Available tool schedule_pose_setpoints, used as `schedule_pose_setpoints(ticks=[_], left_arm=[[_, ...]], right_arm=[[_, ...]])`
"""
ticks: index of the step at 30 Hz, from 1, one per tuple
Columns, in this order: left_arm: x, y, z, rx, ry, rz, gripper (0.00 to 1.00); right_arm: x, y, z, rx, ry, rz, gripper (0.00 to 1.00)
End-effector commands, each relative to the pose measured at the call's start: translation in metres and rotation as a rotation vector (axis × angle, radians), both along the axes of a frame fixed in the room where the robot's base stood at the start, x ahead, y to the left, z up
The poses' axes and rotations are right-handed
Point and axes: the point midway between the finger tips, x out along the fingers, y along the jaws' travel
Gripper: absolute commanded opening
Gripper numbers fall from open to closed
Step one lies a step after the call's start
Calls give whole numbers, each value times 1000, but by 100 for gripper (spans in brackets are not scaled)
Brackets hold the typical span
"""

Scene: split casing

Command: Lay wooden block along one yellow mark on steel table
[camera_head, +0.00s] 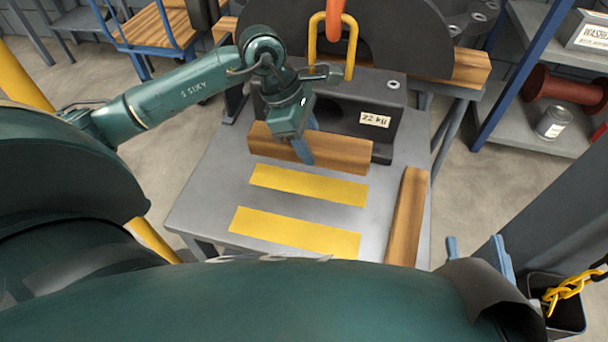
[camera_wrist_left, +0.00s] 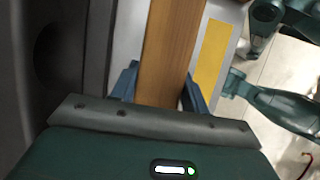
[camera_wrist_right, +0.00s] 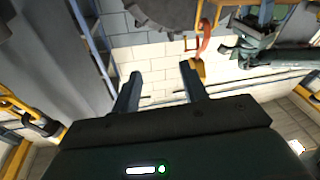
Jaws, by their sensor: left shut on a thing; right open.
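My left gripper (camera_head: 303,150) is shut across a wooden block (camera_head: 342,154), which lies crosswise between the dark casing and the far yellow mark (camera_head: 310,185). In the left wrist view the block (camera_wrist_left: 172,45) runs between the two blue fingers (camera_wrist_left: 160,88). I cannot tell whether it touches the table. A near yellow mark (camera_head: 296,231) lies parallel in front; both marks are bare. A second wooden block (camera_head: 408,215) lies lengthwise at the right edge of the steel table (camera_head: 213,190). My right gripper (camera_wrist_right: 160,78) is open and empty, off the table's right side.
A dark casing half (camera_head: 400,97) labelled 22 kg stands behind the held block. An orange hook (camera_head: 335,22) hangs at its yellow handle (camera_head: 350,50). A shelf (camera_head: 510,125) stands at the right, and a bin with yellow chain (camera_head: 568,290) at lower right.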

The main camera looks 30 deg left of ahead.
Motion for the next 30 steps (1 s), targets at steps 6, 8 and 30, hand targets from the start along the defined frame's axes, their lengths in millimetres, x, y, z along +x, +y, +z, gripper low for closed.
schedule_pose_setpoints(ticks=[6,8,30], left_arm=[[0,0,-39,-1,3,1,12],[0,0,-45,-1,2,0,12],[0,0,-98,0,-1,1,12]], right_arm=[[1,1,-7,31,4,5,44],[2,2,-4,40,1,8,44],[3,7,2,99,-13,34,44]])
